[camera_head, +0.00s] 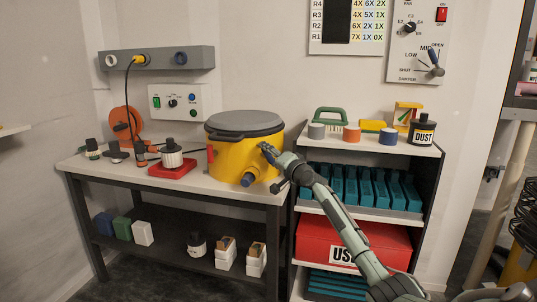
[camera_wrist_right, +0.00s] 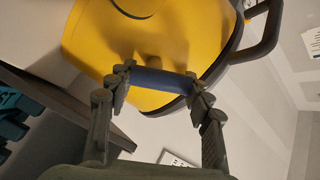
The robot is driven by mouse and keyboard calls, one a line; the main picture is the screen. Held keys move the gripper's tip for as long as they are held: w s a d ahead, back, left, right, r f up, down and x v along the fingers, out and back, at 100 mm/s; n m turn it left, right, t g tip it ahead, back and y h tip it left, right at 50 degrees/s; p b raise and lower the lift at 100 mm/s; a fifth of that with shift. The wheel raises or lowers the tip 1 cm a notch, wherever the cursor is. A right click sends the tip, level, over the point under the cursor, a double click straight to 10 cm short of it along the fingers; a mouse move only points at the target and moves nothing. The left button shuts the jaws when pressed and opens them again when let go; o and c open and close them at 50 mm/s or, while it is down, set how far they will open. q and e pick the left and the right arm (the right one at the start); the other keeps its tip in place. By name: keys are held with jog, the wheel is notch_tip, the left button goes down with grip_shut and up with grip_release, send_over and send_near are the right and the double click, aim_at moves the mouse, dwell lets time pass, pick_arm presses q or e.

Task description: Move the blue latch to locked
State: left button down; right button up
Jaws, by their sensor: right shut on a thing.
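A yellow drum (camera_head: 230,155) with a dark grey lid (camera_head: 243,123) stands at the right end of the bench. My right gripper (camera_head: 272,160) is at the drum's right front side, just below the lid rim. In the right wrist view my right gripper (camera_wrist_right: 158,82) is shut on the blue latch (camera_wrist_right: 160,80), a blue bar between its fingertips, in front of the yellow drum wall (camera_wrist_right: 110,40). In the head view the gripper hides most or all of the latch. My left gripper is not in view.
A blue-ended port (camera_head: 248,180) sticks out low on the drum's front. A shelf unit (camera_head: 425,152) stands to the right, with a black DUST jar (camera_head: 421,131) on top. A red tray (camera_head: 172,170) with a white-and-black part lies left of the drum.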

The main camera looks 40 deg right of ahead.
jog(key=shift+d+m, duration=0.1)
jog(key=shift+m, duration=0.9)
jog(key=shift+m+p, duration=0.45)
jog(key=shift+m, duration=0.35)
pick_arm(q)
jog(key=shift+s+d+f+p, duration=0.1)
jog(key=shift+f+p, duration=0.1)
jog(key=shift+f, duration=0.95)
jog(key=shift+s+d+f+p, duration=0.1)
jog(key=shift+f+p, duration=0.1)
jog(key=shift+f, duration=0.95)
pick_arm(e)
jog(key=shift+d+f+m, duration=0.15)
jog(key=shift+m, duration=1.15)
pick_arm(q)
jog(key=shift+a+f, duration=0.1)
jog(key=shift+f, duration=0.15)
pick_arm(e)
jog(key=o, duration=1.2)
jog(key=shift+c, duration=0.2)
